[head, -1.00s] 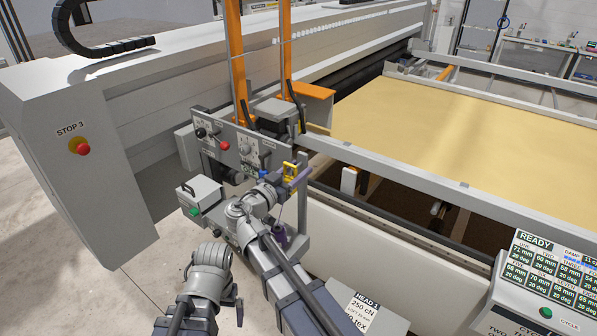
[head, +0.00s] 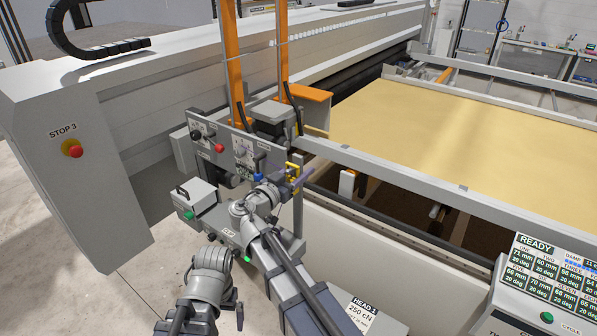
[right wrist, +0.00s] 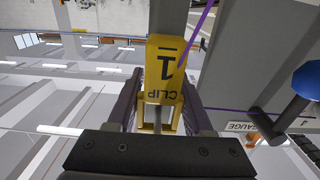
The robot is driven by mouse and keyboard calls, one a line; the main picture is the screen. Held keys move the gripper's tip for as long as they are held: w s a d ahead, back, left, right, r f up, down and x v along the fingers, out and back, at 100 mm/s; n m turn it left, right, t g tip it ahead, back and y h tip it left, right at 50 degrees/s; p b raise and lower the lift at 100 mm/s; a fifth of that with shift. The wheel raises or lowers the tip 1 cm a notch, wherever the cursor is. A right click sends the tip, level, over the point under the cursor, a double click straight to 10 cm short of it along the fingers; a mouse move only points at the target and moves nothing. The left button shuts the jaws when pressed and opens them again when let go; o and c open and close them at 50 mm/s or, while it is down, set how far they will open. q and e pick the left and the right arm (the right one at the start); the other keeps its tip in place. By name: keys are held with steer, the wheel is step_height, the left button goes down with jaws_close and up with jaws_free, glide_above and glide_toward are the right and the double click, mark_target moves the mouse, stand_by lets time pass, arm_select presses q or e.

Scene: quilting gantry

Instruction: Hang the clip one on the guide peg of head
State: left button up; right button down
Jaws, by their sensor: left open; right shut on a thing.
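A yellow clip (right wrist: 163,75) marked "CLIP 1" is between the fingers of my right gripper (right wrist: 155,100), which is shut on it. In the head view the clip (head: 292,171) shows as a small yellow shape at my right gripper (head: 287,184), in front of the grey head panel (head: 238,150). A purple thread (right wrist: 197,32) runs past the clip in the wrist view. My left gripper (head: 234,308) is open and low in front, apart from the head. I cannot pick out the guide peg with certainty.
A blue knob on a grey rod (right wrist: 295,105) stands right of the clip in the wrist view, near a "GAUGE" label (right wrist: 270,133). Orange uprights (head: 282,55) rise behind the panel. A white rail (head: 400,215) and yellow fabric (head: 450,125) lie right.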

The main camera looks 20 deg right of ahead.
steer(key=shift+c, duration=1.1)
jaws_free()
